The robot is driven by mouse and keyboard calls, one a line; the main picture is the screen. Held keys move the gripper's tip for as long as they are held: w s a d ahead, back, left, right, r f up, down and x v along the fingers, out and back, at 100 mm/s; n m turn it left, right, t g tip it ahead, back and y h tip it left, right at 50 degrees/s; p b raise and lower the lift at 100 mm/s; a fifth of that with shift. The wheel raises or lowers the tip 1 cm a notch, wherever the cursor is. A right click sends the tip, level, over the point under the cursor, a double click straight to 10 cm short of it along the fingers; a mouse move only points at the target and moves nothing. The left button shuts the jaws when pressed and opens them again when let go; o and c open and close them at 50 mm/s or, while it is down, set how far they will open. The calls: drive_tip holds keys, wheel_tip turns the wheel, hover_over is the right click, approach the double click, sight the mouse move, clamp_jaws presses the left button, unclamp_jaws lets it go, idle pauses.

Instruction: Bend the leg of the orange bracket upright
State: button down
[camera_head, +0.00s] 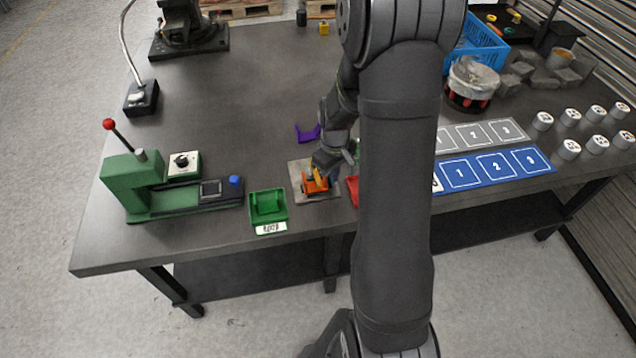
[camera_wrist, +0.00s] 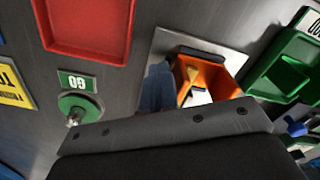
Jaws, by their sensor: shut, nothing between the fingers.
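The orange bracket (camera_head: 309,188) sits on a pale grey plate (camera_head: 328,195) near the table's front edge. It also shows in the wrist view (camera_wrist: 228,87), partly hidden by my gripper's housing. My gripper (camera_head: 318,173) is shut and empty, low over the bracket. A small yellow piece shows at the bracket in both views; I cannot tell whether it touches the orange surface. The angle of the bracket's leg cannot be made out clearly.
A green tray (camera_head: 281,211) stands left of the plate, and a red tray (camera_head: 353,191) stands right, mostly behind my arm. A purple bracket (camera_head: 307,134) lies behind. A green press (camera_head: 130,181) is at left. A green button (camera_wrist: 79,103) stands beside a GO sign (camera_wrist: 78,81).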

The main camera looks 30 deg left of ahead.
drive_tip(key=shift+w+d, duration=0.1)
drive_tip(key=shift+w+d+r, duration=0.1)
drive_tip(key=shift+w+d, duration=0.2)
wheel_tip(320, 180, up, 7)
idle(0.8)
wheel_tip(320, 180, down, 7)
drive_tip(key=shift+f, duration=0.15)
drive_tip(key=shift+s+a, duration=0.15)
drive_tip(key=shift+s, duration=0.05)
idle(0.4)
